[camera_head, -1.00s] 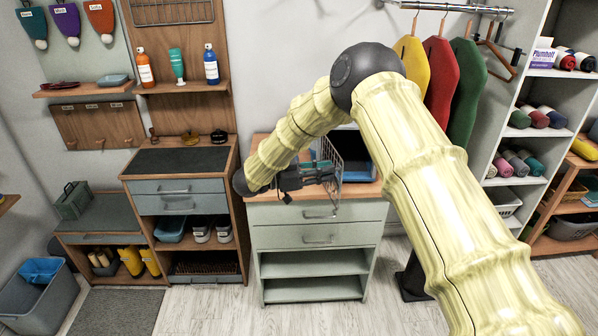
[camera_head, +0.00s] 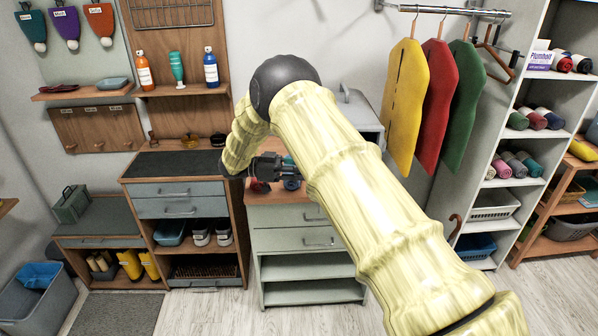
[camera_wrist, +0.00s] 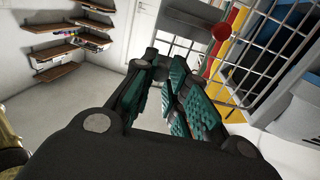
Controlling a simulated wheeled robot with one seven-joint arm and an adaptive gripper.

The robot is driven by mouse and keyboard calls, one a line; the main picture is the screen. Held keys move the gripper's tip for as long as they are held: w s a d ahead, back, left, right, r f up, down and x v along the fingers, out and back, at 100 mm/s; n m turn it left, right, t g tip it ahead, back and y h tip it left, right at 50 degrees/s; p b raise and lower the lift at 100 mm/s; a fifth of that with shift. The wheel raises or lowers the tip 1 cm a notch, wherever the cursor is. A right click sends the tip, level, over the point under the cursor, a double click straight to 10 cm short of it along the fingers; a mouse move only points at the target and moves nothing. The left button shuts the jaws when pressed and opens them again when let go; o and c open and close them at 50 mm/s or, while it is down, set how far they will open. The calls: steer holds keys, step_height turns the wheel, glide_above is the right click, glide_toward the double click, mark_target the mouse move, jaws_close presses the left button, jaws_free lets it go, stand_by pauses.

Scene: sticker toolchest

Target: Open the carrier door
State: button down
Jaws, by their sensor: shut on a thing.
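The carrier (camera_head: 352,108) is a grey-blue box with a handle on top, standing on the cabinet at centre, mostly hidden behind my arm. In the wrist view its grey-blue body (camera_wrist: 298,100) is at the right. The carrier door is a wire grid (camera_wrist: 262,62) right of my fingers in the wrist view. My arm hides it in the head view. My gripper (camera_head: 283,168) points right, low over the cabinet top. In the wrist view my gripper (camera_wrist: 172,72) is shut on the carrier door, its teal-padded fingers close together. The exact contact is hard to make out.
Yellow, red (camera_head: 437,110) and green garments hang at the right. A dark-topped drawer unit (camera_head: 180,163) stands left of the cabinet. The floor in front is clear.

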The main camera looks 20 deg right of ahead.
steer(key=c, duration=1.4)
jaws_free()
steer(key=shift+o, duration=0.2)
steer(key=shift+w+a, duration=0.1)
steer(key=shift+a, duration=0.05)
steer(key=v, duration=1.1)
steer(key=shift+w+a, duration=0.2)
steer(key=shift+a, duration=0.1)
